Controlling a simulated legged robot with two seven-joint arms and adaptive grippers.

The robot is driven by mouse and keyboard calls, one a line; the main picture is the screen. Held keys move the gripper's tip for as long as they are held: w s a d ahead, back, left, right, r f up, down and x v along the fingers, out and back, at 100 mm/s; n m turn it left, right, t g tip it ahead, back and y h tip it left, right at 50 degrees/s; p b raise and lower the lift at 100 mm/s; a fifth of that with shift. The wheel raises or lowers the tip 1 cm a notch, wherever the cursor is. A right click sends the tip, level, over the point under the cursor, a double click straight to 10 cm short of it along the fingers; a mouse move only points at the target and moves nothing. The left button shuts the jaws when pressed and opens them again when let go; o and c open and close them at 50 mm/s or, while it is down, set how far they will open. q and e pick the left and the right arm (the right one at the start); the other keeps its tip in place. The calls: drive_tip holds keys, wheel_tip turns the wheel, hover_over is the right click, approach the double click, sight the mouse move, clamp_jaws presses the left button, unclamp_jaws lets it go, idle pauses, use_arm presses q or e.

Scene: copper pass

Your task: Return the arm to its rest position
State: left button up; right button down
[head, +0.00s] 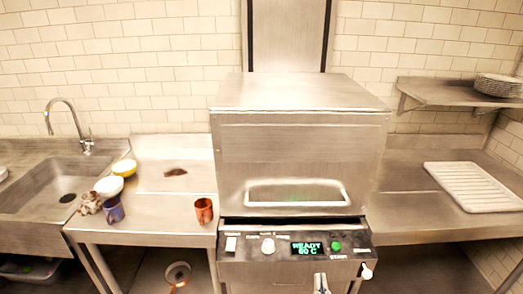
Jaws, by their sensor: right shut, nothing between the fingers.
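My right gripper (320,283) shows only in part at the bottom edge, in front of the lower face of the metal machine. Its pale fingers are together and I see nothing held in them. My right arm behind it is out of the picture. My left gripper and arm are not in view.
The machine (290,155) stands in the middle; its display reads about "READY 60 C". A copper cup (204,211) stands on the left counter (165,215), with a blue cup (114,210) and bowls farther left. A white ribbed tray (474,186) lies on the right counter.

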wheel_tip(320, 180, down, 32)
drive_tip(key=s+n+g+p, duration=0.15)
drive_tip(key=g+p, duration=0.35)
drive_tip(key=g, duration=0.6)
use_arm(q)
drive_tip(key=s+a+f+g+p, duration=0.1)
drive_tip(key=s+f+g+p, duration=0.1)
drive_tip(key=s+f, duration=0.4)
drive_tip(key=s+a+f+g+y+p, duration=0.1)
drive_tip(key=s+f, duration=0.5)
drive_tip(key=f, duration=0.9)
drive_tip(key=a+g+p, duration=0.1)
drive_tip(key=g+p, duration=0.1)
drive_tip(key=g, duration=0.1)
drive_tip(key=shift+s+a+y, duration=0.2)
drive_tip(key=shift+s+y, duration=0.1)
use_arm(e)
drive_tip(key=s+d+f+g, duration=0.3)
drive_tip(key=s+f+g, duration=0.2)
drive_tip(key=s+f, duration=0.7)
drive_tip(key=s+d+f+g, duration=0.4)
drive_tip(key=s+f, duration=0.7)
drive_tip(key=s, duration=0.7)
drive_tip(key=shift+s+f+g, duration=0.25)
drive_tip(key=shift+f+g, duration=0.1)
drive_tip(key=shift+g, duration=0.65)
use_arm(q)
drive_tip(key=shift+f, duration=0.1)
use_arm(e)
drive_tip(key=shift+n, duration=0.25)
